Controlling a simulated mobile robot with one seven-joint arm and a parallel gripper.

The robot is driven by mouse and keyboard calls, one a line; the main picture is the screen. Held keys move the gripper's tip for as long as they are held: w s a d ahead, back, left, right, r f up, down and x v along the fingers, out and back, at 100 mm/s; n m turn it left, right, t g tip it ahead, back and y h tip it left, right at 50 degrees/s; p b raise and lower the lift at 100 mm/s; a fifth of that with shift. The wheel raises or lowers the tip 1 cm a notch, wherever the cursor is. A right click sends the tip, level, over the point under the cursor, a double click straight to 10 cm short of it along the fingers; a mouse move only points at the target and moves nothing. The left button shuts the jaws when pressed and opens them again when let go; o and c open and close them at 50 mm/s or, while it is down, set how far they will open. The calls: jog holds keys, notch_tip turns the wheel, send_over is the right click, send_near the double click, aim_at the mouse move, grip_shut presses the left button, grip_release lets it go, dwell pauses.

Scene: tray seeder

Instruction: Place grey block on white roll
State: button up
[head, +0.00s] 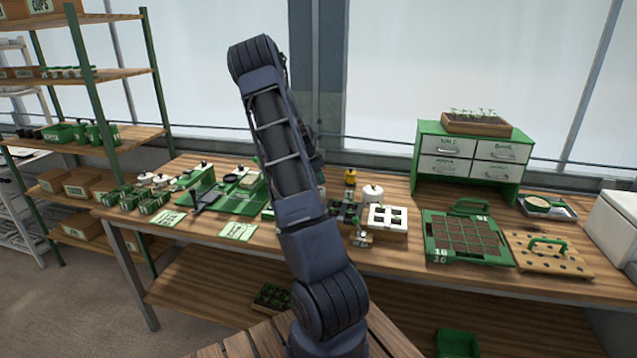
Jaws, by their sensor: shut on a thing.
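My arm rises through the middle of the view and bends at the top. My gripper is not visible; the arm's far end is hidden behind its near links. I cannot make out a grey block anywhere; it may be behind my arm. A white rounded piece with a dark top (372,192), possibly the white roll, stands on the bench right of my arm, behind a white holder with square openings (387,221). I cannot tell for sure that it is the roll.
A green drawer cabinet (422,160) stands on the wooden bench. Right of my arm lie a green seed tray (430,238) and a board with holes (572,264). Left are a green machine (232,200), label cards (238,231) and small green pots (150,206). Shelving (150,85) stands far left.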

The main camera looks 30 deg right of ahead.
jog(key=shift+f, duration=1.3)
jog(key=shift+f, duration=0.15)
jog(key=o, duration=1)
